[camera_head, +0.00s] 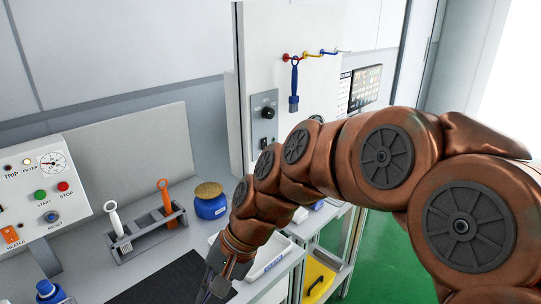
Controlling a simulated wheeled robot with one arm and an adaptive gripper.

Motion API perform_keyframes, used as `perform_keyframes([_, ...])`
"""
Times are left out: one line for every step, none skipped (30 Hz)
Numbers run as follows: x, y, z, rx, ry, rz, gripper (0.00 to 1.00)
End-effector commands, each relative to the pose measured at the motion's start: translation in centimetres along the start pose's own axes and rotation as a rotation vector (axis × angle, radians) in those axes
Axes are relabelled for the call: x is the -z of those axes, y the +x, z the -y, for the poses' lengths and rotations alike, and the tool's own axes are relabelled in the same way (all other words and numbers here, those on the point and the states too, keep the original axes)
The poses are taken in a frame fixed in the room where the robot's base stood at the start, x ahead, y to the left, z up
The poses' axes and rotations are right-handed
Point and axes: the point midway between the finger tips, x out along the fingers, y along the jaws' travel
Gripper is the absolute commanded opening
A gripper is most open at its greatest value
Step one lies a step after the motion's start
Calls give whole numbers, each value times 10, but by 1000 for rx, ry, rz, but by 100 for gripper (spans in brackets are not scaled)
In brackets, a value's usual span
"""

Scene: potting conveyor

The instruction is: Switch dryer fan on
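A white sloped control box (80,170) stands at the left, cut by the picture's edge. It has a round gauge (53,161), a green START button (41,195), a red STOP button (63,187), a blue RESET button (51,216) and an orange HEATER switch (11,235). TRIP and FILTER lamps sit at its top. I see no label reading fan. A grey plate on the white cabinet bears a black knob (268,112) and a small switch below it. My gripper (212,290) points down over the bench, right of the control box and apart from it. Its fingertips are unclear.
A grey rack (147,239) holds a white-handled and an orange-handled tool. Behind it stands a blue jar (211,207). A blue bottle (49,292) is at the lower left. A dark mat (165,284) and white tray (268,270) lie by my gripper. Hooks hold a blue tool (294,85).

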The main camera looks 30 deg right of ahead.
Motion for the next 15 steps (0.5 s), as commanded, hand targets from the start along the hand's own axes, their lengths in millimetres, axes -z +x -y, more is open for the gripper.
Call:
perform_keyframes([24, -3, 15, 100, 115, -3, 0])
perform_keyframes([37, -8, 24, 159, 187, 0, 0])
perform_keyframes([56, -16, 36, 241, 285, 3, 0])
perform_keyframes([72, -25, 43, 304, 357, 4, 0])
perform_keyframes([89, -34, 49, 368, 432, 5, 0])
perform_keyframes([113, -47, 54, 453, 533, 9, 0])
perform_keyframes([130, -58, 55, 517, 609, 15, 0])
perform_keyframes([149, -70, 55, 581, 686, 22, 0])
perform_keyframes([174, -86, 52, 668, 789, 34, 0])
perform_keyframes([194, -100, 47, 735, 864, 40, 0])
perform_keyframes([213, -115, 40, 803, 938, 47, 0])
perform_keyframes([237, -132, 29, 886, 1035, 61, 0])
perform_keyframes([254, -145, 18, 948, 1103, 76, 0])
perform_keyframes([269, -157, 7, 1005, 1166, 87, 0])
perform_keyframes([288, -174, -9, 1081, 1243, 103, 0])
